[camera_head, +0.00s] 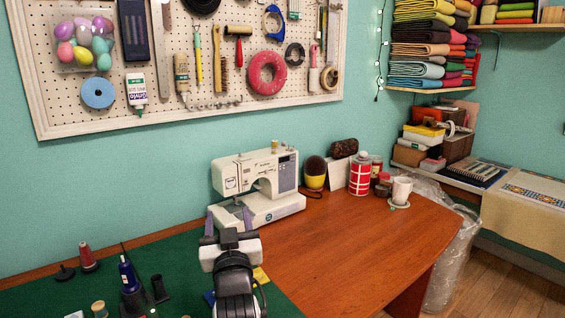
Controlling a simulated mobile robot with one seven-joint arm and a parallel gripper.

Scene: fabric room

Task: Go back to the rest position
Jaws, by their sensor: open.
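My gripper (228,213) is in the lower middle of the head view, with my arm coming up from the bottom edge. Its two purple-grey fingers stand apart, and nothing shows between them. The fingers overlap the front of a white sewing machine (285,198) in the picture. I cannot tell whether they touch it. My arm hides part of the green mat (185,262) and the table behind it.
Thread spools (87,258) and a blue bottle (128,272) stand on the mat at left. A red tin (360,175) and a white mug (401,189) stand at the table's back right. The wooden table (365,240) is clear in front. A pegboard (150,60) hangs behind.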

